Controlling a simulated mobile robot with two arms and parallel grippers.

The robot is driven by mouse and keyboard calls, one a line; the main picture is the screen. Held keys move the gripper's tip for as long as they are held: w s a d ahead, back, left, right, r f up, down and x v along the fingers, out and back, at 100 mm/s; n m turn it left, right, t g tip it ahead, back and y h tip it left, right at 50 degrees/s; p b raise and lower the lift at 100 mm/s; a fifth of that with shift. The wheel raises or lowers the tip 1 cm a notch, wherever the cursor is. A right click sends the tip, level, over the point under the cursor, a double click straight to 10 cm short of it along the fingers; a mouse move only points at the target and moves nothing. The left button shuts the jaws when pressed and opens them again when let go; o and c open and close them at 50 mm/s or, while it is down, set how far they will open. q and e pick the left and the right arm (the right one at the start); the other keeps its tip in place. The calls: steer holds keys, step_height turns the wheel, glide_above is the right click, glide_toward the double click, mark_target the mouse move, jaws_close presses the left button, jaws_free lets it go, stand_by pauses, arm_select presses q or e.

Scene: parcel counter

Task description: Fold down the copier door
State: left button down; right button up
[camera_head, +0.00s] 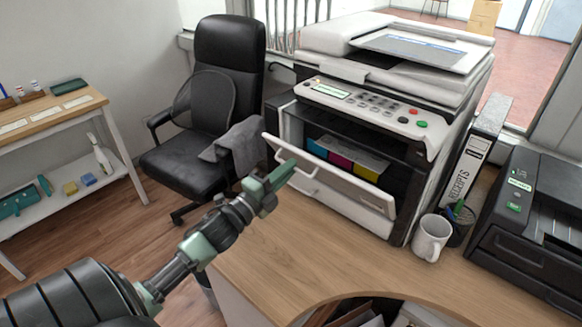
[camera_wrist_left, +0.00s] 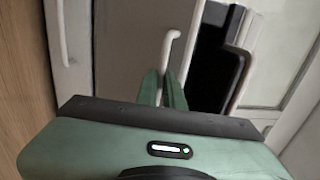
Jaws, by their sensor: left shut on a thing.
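The copier (camera_head: 385,110) stands on the counter with its front door (camera_head: 340,185) partly open, tilted outward at the top. Colored toner cartridges (camera_head: 345,160) show in the opening behind it. My left gripper (camera_head: 281,174) is shut on the white door handle (camera_head: 308,170), at the door's left part. In the left wrist view the two green fingers (camera_wrist_left: 165,90) close around the lower end of the pale handle (camera_wrist_left: 170,48). The exact contact is partly hidden by the fingers. My right gripper is not in view.
A white mug (camera_head: 431,238), a pen cup (camera_head: 460,222), a receipts binder (camera_head: 478,150) and a black printer (camera_head: 535,220) stand right of the copier. A black office chair (camera_head: 225,60) is behind left. The wooden counter (camera_head: 290,255) is clear before the door.

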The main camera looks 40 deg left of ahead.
arm_select(q)
steer(key=shift+s+f, duration=0.15)
steer(key=shift+f, duration=0.2)
steer(key=c, duration=1.6)
jaws_free()
steer(key=shift+o, duration=0.2)
steer(key=s+f+b, duration=0.1)
steer(key=s, duration=0.6)
steer(key=shift+s+a, duration=0.3)
steer(key=shift+s, duration=0.05)
steer(key=shift+w, duration=0.1)
